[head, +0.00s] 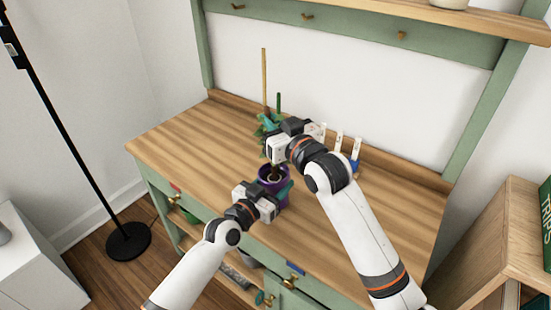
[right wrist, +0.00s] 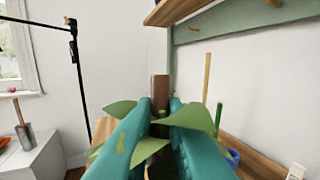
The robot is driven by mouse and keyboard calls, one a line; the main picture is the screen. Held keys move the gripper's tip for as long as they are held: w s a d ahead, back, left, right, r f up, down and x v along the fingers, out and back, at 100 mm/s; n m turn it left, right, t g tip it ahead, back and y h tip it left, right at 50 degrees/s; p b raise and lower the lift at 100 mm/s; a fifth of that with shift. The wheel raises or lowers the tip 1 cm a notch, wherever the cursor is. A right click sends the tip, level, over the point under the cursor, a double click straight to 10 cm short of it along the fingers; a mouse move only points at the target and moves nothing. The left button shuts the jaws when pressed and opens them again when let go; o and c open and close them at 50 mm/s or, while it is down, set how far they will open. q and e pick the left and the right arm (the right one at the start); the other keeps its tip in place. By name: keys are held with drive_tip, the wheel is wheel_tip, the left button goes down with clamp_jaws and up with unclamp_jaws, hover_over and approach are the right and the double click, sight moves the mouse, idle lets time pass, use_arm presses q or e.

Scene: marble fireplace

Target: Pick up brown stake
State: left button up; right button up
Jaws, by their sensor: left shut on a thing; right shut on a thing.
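The brown stake (right wrist: 160,88) shows in the right wrist view, standing upright between the tips of my right gripper's teal fingers (right wrist: 160,125). Green leaves (right wrist: 117,108) spread around the fingers. In the head view my right gripper (head: 267,128) is above the purple pot (head: 265,171), and its arm and the leaves hide most of the stake. My left gripper (head: 284,193) is shut on the purple pot's side, low on the bench.
A tall tan stake (head: 264,72) and a shorter green stake (head: 279,102) stand behind my right gripper. Several white tags (head: 339,141) stand at the bench's back right. The wooden benchtop (head: 195,130) is clear on the left. A black lamp stand (head: 72,150) is left of the bench.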

drive_tip(key=shift+s+a+f, duration=0.1)
drive_tip(key=shift+a+f, duration=0.05)
drive_tip(key=shift+a, duration=0.05)
clamp_jaws()
wheel_tip(320, 180, up, 10)
drive_tip(key=shift+d+r, duration=0.15)
drive_tip(key=shift+r, duration=0.2)
idle(0.7)
drive_tip(key=shift+r, duration=0.95)
drive_tip(key=shift+r, duration=0.4)
drive_tip(key=shift+r, duration=0.85)
drive_tip(key=shift+r, duration=0.25)
drive_tip(key=shift+r, duration=1.05)
drive_tip(key=shift+r, duration=0.3)
